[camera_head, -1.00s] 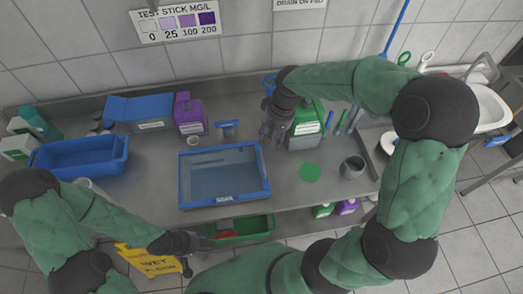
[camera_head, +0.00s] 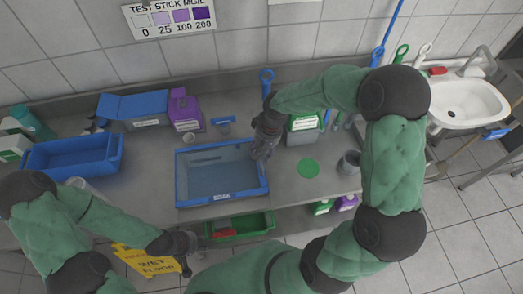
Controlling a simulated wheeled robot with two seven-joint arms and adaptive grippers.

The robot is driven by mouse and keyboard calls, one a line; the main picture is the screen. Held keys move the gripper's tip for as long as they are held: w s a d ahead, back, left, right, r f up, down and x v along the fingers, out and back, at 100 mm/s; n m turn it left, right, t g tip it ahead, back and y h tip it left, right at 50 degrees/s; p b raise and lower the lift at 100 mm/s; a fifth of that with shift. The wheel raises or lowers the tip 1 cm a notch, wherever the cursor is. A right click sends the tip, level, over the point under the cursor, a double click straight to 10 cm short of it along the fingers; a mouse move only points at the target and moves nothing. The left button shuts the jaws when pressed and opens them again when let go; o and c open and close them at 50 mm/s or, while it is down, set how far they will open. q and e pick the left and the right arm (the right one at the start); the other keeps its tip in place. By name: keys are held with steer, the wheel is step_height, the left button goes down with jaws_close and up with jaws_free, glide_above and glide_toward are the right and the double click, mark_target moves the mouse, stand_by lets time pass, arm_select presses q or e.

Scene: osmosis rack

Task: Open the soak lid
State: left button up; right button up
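The soak box (camera_head: 181,184) is a blue-rimmed rectangular tub labelled SOAK, standing in the middle of the counter. A flat, see-through grey surface (camera_head: 218,178) lies inside its blue frame; I cannot tell whether the lid is fully down. My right gripper (camera_head: 260,152) is at the box's back right corner, over or against the rim. Its fingers are dark and small, and their contact with the lid cannot be made out. My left gripper (camera_head: 192,243) is low in front of the counter, left of a green tray and apart from the soak box.
A blue bin (camera_head: 75,158) stands at the left. A blue box (camera_head: 140,108), a purple container (camera_head: 185,108) and a green-topped container (camera_head: 303,128) stand behind. A green disc (camera_head: 308,168) and a grey cup (camera_head: 349,162) lie right. The green tray (camera_head: 238,226) is below the counter edge.

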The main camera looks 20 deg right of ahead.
steer(key=shift+c, duration=0.3)
jaws_close()
steer(key=shift+r, duration=0.1)
